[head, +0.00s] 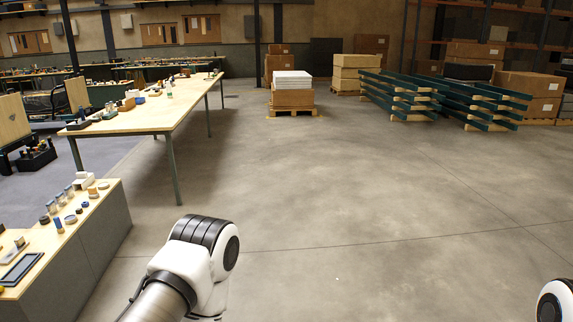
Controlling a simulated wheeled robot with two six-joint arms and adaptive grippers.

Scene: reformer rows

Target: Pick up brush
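I cannot make out a brush for certain; the small items on the tables are too small to tell apart. The long wooden-topped table (150,118) at the left carries several small tools and blocks. A nearer bench (88,232) at the lower left holds jars, small round items and a dark tray (20,269). A link of my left arm shows at the bottom centre-left, to the right of the nearer bench. A small part of my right arm shows at the bottom right corner. Neither gripper's fingers are in the frame.
Open concrete floor (350,200) fills the middle and right. A pallet stack (293,97) stands at the back centre. Green metal beams (400,97) lie stacked at the back right beside cardboard boxes (530,92). More workbenches line the far left.

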